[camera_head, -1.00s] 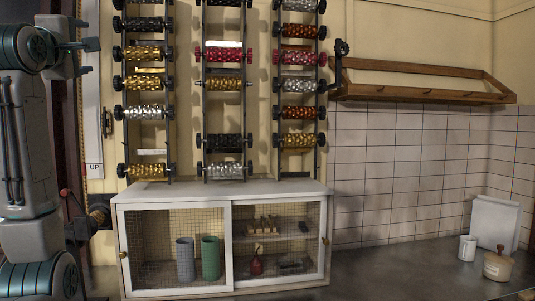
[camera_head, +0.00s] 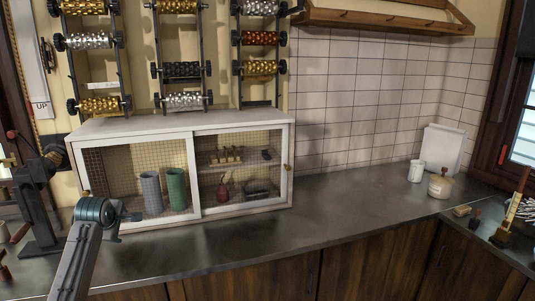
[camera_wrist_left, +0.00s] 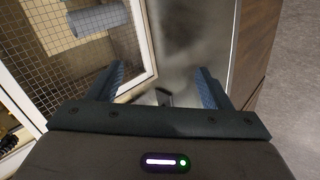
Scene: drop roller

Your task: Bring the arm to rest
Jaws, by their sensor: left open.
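My left arm comes in at the lower left of the head view, with its gripper (camera_head: 130,216) low in front of the white cabinet (camera_head: 243,210). In the left wrist view the same gripper (camera_wrist_left: 158,85) has its two blue-ridged fingers spread wide, with nothing between them. The grey counter (camera_wrist_left: 185,40) lies beyond the fingers, and the cabinet's framed mesh front is to the left. My right gripper is in neither view.
Patterned rollers, including a silver one (camera_head: 185,101), hang on wall racks above the cabinet. A dark cast machine (camera_head: 40,205) stands left of my arm. The counter (camera_head: 330,208) is clear in the middle; a mug (camera_head: 416,171) and a lidded jar (camera_head: 440,184) stand at right.

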